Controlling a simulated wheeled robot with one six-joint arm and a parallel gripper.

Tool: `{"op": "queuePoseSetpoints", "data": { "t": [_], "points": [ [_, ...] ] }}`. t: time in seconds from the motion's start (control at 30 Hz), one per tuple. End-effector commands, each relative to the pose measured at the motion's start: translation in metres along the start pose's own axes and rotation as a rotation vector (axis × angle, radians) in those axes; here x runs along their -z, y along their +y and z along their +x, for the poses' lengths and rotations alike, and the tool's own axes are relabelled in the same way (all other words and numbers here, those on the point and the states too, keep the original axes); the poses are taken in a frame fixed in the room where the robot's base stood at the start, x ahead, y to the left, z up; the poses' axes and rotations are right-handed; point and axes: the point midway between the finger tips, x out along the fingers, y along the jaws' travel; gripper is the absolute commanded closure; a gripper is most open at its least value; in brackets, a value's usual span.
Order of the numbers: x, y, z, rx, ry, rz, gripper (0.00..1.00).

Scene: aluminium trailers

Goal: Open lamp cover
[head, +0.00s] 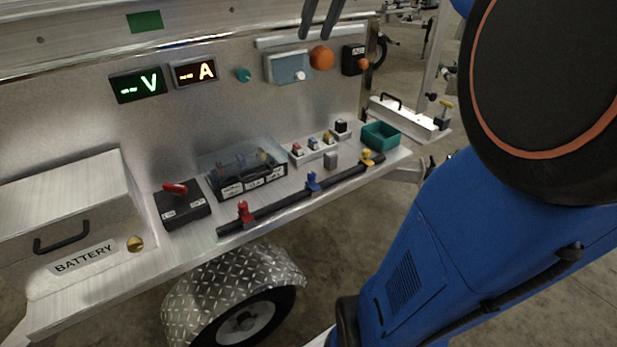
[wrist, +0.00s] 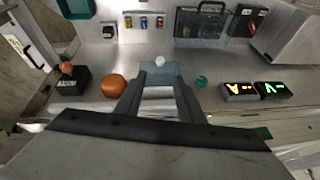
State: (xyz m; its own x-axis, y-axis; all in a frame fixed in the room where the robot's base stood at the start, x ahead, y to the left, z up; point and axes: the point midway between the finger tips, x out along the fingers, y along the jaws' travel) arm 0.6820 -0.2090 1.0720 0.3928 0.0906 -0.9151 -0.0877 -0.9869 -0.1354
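A flat blue-grey cover (head: 286,66) with a white knob (head: 300,76) at its lower right is on the upright metal panel; it looks closed. I take it for the lamp cover. My gripper (head: 314,36) is at the top of the head view, its two dark fingers apart, above and in front of the cover. In the wrist view, the gripper (wrist: 159,82) is open and empty. The cover (wrist: 150,70) shows between and beyond the fingertips, with the white knob (wrist: 160,61) just past them. I see no contact. The fingers hide part of the cover.
An orange dome (head: 321,57) sits close right of the cover, a teal button (head: 243,74) to its left. A black box (head: 353,59) with an orange knob is farther right. The shelf below holds a clear-lidded box (head: 245,168), a clamp bar (head: 296,199) and a green bin (head: 381,136).

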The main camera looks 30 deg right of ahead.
Motion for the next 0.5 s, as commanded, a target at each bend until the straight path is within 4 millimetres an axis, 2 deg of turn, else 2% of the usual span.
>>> {"op": "queuePoseSetpoints", "data": {
  "t": [0.2, 0.5],
  "points": [
    [0.001, 0.000, -0.030, -0.001, 0.002, 0.000, 0.65],
    [-0.001, -0.001, -0.057, -0.001, 0.000, 0.000, 0.65]
  ]
}}
